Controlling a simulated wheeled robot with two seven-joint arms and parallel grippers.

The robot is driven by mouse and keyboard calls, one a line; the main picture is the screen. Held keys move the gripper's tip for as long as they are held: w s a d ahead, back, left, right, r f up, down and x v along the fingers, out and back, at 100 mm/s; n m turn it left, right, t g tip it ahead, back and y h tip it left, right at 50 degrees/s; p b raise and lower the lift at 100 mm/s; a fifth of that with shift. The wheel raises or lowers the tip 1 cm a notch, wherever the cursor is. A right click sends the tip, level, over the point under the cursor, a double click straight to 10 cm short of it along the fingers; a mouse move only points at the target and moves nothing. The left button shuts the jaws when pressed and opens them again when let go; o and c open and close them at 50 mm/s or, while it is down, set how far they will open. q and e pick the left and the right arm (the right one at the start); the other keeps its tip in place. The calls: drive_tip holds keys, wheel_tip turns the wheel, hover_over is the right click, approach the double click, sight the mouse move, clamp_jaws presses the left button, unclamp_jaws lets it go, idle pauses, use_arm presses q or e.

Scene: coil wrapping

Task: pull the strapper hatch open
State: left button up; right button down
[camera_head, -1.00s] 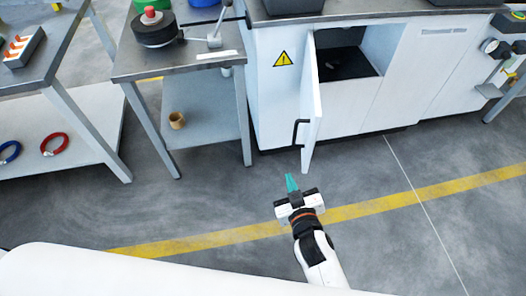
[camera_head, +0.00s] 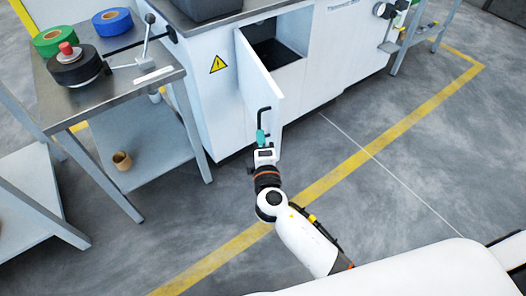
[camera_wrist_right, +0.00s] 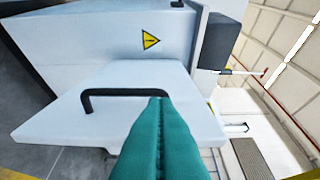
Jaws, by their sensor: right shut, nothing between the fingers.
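The strapper hatch (camera_head: 262,85) is a white door standing open, swung out from the white cabinet. Its black handle (camera_head: 261,112) is on the outer face near the lower free end. The hatch panel (camera_wrist_right: 80,115) and handle (camera_wrist_right: 115,92) also show in the right wrist view. My right gripper (camera_head: 260,134) has teal fingers pressed together, with nothing between them. The fingertips (camera_wrist_right: 160,100) overlap one end of the handle in the wrist view; I cannot tell whether they touch it. My left gripper is not in view.
The dark cabinet opening (camera_head: 275,52) lies behind the hatch. A steel table (camera_head: 105,95) with tape rolls and a lever stands at left, with a brown ring (camera_head: 122,160) on its lower shelf. The floor (camera_head: 390,190) to the right is clear.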

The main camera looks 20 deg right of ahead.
sight(274, 129)
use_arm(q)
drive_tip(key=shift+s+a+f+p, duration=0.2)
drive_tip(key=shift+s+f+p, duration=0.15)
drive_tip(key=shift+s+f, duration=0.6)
use_arm(e)
drive_tip(key=shift+w+d, duration=0.45)
drive_tip(key=shift+d, duration=0.3)
drive_tip(key=shift+w+d, duration=0.45)
drive_tip(key=shift+d, duration=0.25)
drive_tip(key=shift+w+d, duration=0.45)
drive_tip(key=shift+d, duration=0.3)
